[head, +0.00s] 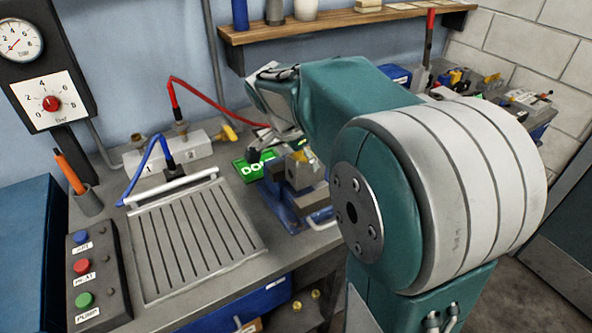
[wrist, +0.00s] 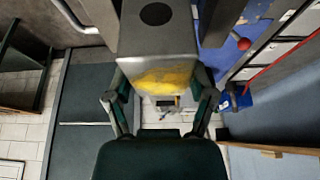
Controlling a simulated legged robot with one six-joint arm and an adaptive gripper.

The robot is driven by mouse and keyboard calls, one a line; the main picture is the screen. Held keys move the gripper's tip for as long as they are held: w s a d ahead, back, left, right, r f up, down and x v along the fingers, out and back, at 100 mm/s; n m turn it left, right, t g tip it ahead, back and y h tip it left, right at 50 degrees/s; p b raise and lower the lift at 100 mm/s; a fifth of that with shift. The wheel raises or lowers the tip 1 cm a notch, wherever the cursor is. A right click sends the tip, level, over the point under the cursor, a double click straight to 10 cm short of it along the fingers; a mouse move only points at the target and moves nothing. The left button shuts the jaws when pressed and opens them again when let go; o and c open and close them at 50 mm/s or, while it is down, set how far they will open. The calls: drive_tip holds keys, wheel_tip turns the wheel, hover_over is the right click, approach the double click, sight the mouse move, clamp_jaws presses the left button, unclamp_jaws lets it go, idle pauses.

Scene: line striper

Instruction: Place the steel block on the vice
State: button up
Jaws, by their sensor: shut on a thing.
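The steel block (wrist: 158,50) is grey with a yellow patch and a dark round spot, and fills the upper middle of the wrist view. My gripper (wrist: 163,88) is shut on it, with one finger at each side. In the head view my gripper (head: 286,143) is over the vice (head: 291,205), which has a blue base and grey jaws on the bench. A small yellow-marked part of the block (head: 300,157) shows just above the jaws. My arm and gripper hide much of it, and I cannot tell whether the block touches the vice.
A green sign (head: 248,170) lies left of the vice. A slatted plate (head: 195,240) and a button box (head: 97,275) are on the bench further left. A valve block (head: 168,153) with red and blue hoses stands behind. A wooden shelf (head: 340,20) hangs above.

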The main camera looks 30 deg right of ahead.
sight(303, 171)
drive_tip(key=shift+w+a+f, duration=0.15)
drive_tip(key=shift+w+f, duration=0.25)
drive_tip(key=shift+f, duration=0.1)
drive_tip(key=shift+w+d+f, duration=0.25)
drive_tip(key=shift+d+f, duration=0.15)
drive_tip(key=shift+d, duration=0.05)
wheel_tip(303, 171, down, 3)
drive_tip(key=shift+w+f, duration=0.15)
drive_tip(key=shift+f, duration=0.05)
drive_tip(key=shift+a+f, duration=0.15)
drive_tip(key=shift+a, duration=0.35)
drive_tip(key=o, duration=1.2)
drive_tip(key=shift+d, duration=0.1)
drive_tip(key=shift+c, duration=0.2)
drive_tip(key=shift+o, duration=0.5)
drive_tip(key=shift+d, duration=0.25)
drive_tip(key=shift+a, duration=0.2)
